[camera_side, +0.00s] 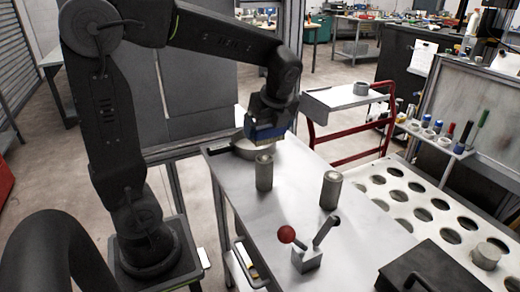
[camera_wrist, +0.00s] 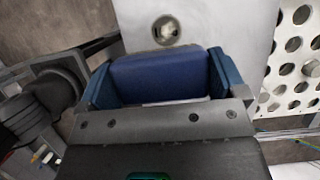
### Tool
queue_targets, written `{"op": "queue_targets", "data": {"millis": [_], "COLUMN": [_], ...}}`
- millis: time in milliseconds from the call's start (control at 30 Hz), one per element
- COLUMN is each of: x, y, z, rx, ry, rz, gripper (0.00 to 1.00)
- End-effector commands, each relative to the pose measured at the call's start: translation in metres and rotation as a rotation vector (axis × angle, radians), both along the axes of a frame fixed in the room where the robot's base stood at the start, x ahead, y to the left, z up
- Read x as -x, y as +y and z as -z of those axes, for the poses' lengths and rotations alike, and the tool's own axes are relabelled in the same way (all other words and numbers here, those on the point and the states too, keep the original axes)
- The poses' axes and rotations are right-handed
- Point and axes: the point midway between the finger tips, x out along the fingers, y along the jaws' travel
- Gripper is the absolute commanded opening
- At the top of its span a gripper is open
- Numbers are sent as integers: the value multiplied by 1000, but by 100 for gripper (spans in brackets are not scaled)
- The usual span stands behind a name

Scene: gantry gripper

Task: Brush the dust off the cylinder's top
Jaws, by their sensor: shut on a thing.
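My gripper (camera_side: 268,122) is shut on a blue brush (camera_side: 264,134), with pale bristles pointing down. In the wrist view the blue brush block (camera_wrist: 163,76) fills the space between the jaws. A grey metal cylinder (camera_side: 264,176) stands upright on the table just below and in front of the brush. A second, similar cylinder (camera_side: 330,191) stands upright to the right. In the wrist view one cylinder (camera_wrist: 167,31) shows from above, beyond the brush, with dark marks on its top. I cannot tell which cylinder that is, or whether the bristles touch anything.
A red-knobbed lever (camera_side: 306,260) stands at the table's front. A plate with several round holes (camera_side: 425,214) is at right. The metal table (camera_side: 290,215) is bare between the cylinders.

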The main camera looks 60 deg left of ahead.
Motion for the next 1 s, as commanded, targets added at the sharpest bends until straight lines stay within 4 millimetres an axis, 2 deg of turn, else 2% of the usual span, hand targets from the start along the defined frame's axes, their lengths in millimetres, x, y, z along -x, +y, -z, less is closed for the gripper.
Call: {"op": "queue_targets", "data": {"millis": [100, 267, 933, 1000], "x": [-5, -6, -5, -5], "y": [6, 7, 6, 6], "z": [-6, 1, 61, 75], "rx": [1, 1, 0, 1], "ry": [2, 3, 4, 7], "rz": [-1, 2, 2, 1], "gripper": [71, 71, 71, 71]}}
